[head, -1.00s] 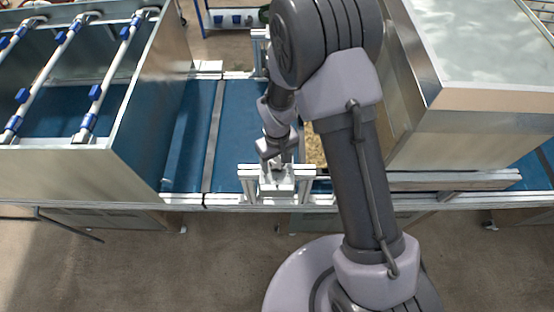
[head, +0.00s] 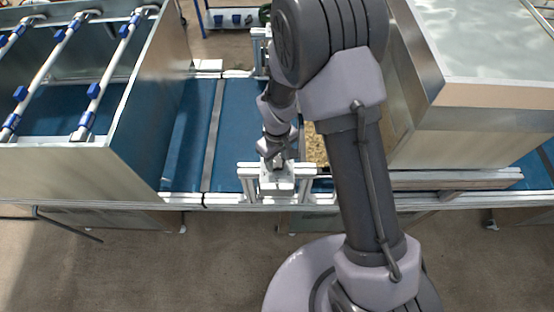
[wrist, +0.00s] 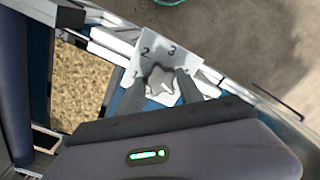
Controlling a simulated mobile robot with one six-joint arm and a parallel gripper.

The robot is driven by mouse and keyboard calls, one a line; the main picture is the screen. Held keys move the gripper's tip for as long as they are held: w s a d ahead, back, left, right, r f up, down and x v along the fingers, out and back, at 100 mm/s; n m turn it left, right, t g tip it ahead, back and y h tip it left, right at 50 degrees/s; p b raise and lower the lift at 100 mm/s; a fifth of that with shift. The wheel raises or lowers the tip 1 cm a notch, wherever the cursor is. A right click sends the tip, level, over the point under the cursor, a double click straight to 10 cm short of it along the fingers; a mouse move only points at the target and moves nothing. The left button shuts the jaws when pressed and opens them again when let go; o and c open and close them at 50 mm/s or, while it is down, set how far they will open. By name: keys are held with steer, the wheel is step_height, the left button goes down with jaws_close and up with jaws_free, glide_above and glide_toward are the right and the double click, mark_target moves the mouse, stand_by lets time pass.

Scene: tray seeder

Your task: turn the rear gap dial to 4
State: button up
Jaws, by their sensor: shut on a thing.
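The gap dial shows in the wrist view as a grey lobed knob (wrist: 161,80) on a pale plate (wrist: 184,50). The plate carries the numbers 1, 2 and 3; no 4 can be made out, and my right finger covers part of that side. My gripper (wrist: 163,76) is shut on the knob, one finger on each side. I cannot tell which number the knob points to. In the head view, my gripper (head: 278,162) reaches down to the small metal block (head: 277,189) at the belt's near edge; the knob is hidden there.
The blue belt (head: 232,134) runs under the frame. A metal-walled housing with pipes (head: 136,107) stands left, and a large hopper (head: 465,127) stands right. A tray of brown grain-like fill (wrist: 83,82) lies beside the dial. Floor is free in front.

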mark_target(277, 162)
steer(key=n+b, duration=0.1)
steer(key=n, duration=0.4)
steer(key=shift+n+b, duration=0.3)
steer(key=shift+b, duration=0.1)
steer(key=shift+n+b, duration=0.35)
steer(key=shift+n, duration=1.75)
steer(key=o, duration=1.4)
steer(key=shift+r, duration=0.1)
step_height(277, 162, up, 17)
steer(key=shift+r+p, duration=0.15)
steer(key=shift+p, duration=0.5)
